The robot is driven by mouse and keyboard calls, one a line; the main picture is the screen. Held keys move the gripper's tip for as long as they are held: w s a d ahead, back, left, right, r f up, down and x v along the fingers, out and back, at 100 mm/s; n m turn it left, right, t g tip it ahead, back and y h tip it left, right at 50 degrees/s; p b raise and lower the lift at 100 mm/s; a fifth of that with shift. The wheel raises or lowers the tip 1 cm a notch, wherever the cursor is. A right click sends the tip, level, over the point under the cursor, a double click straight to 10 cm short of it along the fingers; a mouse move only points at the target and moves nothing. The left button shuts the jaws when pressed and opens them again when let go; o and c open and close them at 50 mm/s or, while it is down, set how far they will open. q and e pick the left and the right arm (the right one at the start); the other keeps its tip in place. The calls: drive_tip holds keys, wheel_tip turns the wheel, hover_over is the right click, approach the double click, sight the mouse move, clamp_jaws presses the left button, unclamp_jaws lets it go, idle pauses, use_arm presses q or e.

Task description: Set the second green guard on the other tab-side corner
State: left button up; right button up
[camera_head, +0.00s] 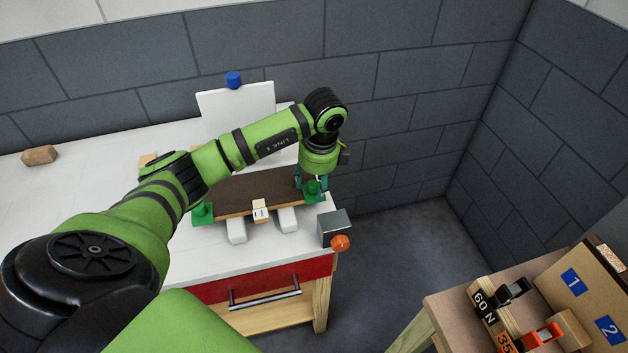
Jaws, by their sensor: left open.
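A dark brown board (258,186) lies on white supports (237,231) on the white bench. A pale tab (261,211) with dark marks sits at the middle of its near edge. One green guard (203,213) is at the near left corner. A second green guard (313,188) is at the near right corner. My left gripper (311,184) points down at that right corner, with its teal fingers open around the second guard. The arm hides part of the board's far and left side. My right gripper is not in view.
A grey box with an orange knob (340,242) stands at the bench's right front corner. A white panel (237,108) with a blue piece (233,79) stands behind the board. A brown block (39,155) lies far left. A side table (455,305) at lower right holds clamps and numbered bins.

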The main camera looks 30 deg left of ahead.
use_arm(q)
wheel_tip(320, 180, up, 12)
drive_tip(key=d, duration=0.1)
drive_tip(key=shift+d, duration=0.25)
drive_tip(key=shift+s, duration=0.1)
